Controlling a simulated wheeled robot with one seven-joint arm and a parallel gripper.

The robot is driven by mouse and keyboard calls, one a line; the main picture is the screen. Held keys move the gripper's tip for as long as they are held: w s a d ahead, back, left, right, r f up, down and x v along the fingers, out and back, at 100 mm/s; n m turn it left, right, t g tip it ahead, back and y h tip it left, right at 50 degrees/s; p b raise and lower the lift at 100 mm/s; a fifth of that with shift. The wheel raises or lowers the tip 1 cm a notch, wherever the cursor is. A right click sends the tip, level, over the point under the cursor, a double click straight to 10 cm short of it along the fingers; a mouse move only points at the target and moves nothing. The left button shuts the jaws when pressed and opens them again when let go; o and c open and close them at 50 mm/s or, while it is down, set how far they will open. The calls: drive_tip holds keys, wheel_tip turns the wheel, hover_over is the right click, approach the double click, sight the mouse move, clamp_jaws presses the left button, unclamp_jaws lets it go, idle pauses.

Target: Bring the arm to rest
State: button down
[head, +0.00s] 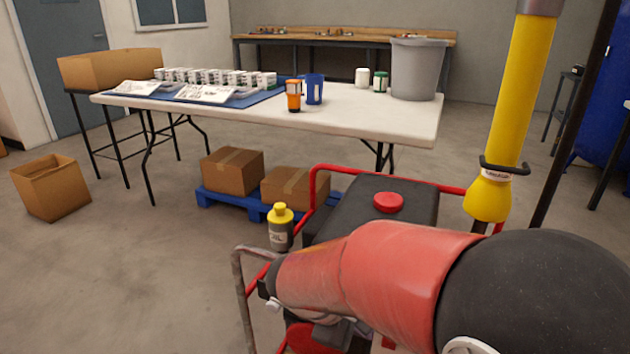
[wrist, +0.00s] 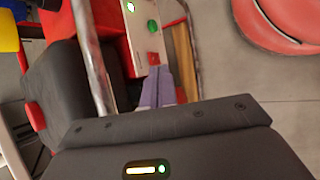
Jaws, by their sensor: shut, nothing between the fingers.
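My arm reaches across the lower right of the head view, over a red-framed machine with a black tank (head: 345,215) and a red cap (head: 388,202). In the head view my gripper is mostly hidden behind the arm. In the wrist view my gripper (wrist: 158,85) is shut and empty, its fingertips in front of the machine's pale panel (wrist: 147,32). The black tank also shows in the wrist view (wrist: 60,75).
A bottle with a yellow cap (head: 281,228) stands at the machine's left. A metal handle bar (head: 241,285) rises nearby. A yellow post (head: 515,100) stands at right. Behind are a white table (head: 400,120) and boxes on a blue pallet (head: 235,201).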

drive_tip(key=s+d+r+m+t+y, duration=0.3)
drive_tip(key=s+d+r+m+y, duration=0.3)
drive_tip(key=s+r+m, duration=0.3)
drive_tip(key=shift+s+d+r+m+t+y, duration=0.35)
drive_tip(key=shift+s+m+y, duration=0.35)
drive_tip(key=shift+s+m, duration=0.7)
drive_tip(key=shift+w, duration=0.25)
